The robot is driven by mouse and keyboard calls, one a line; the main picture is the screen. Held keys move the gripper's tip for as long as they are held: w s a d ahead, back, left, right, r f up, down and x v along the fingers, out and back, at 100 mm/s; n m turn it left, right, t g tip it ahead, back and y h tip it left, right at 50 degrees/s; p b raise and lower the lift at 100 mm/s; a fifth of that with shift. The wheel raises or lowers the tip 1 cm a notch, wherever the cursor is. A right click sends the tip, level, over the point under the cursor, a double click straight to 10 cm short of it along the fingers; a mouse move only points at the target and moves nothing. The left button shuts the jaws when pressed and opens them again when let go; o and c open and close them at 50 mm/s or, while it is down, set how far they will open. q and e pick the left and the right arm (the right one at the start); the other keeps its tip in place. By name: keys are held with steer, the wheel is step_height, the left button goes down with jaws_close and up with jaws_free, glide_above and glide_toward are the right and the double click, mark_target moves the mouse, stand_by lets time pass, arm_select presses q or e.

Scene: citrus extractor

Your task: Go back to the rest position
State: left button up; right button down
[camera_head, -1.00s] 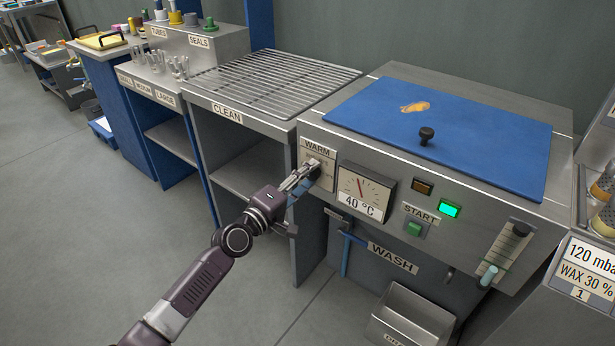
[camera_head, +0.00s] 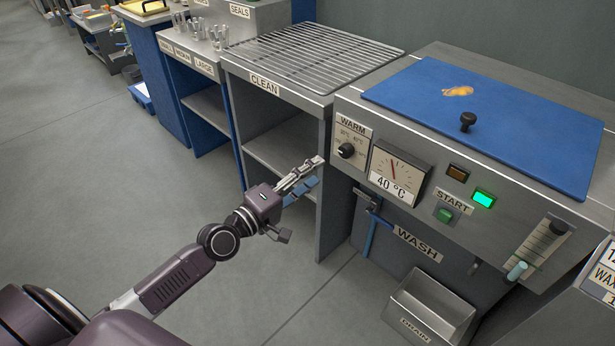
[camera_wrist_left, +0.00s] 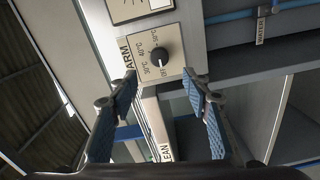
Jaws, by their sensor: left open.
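My left gripper (camera_head: 307,180) is open and empty, in the air in front of the wash station, left of and below the WARM knob (camera_head: 346,151). The black knob sits on a pale dial plate marked in degrees. In the left wrist view the open fingers (camera_wrist_left: 168,100) frame the space below the knob (camera_wrist_left: 161,54), with nothing between them. The gripper is apart from the knob and the panel. My right gripper is not in view.
The wash station has a gauge (camera_head: 397,176) at 40 °C, a lit green lamp (camera_head: 484,198) and a blue lid (camera_head: 500,125). The CLEAN rack (camera_head: 310,55) stands left of it. A drain bin (camera_head: 428,310) juts out low. The floor (camera_head: 130,210) at left is clear.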

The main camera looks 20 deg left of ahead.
arm_select(q)
steer(key=shift+s+a, duration=0.2)
steer(key=shift+s, duration=0.4)
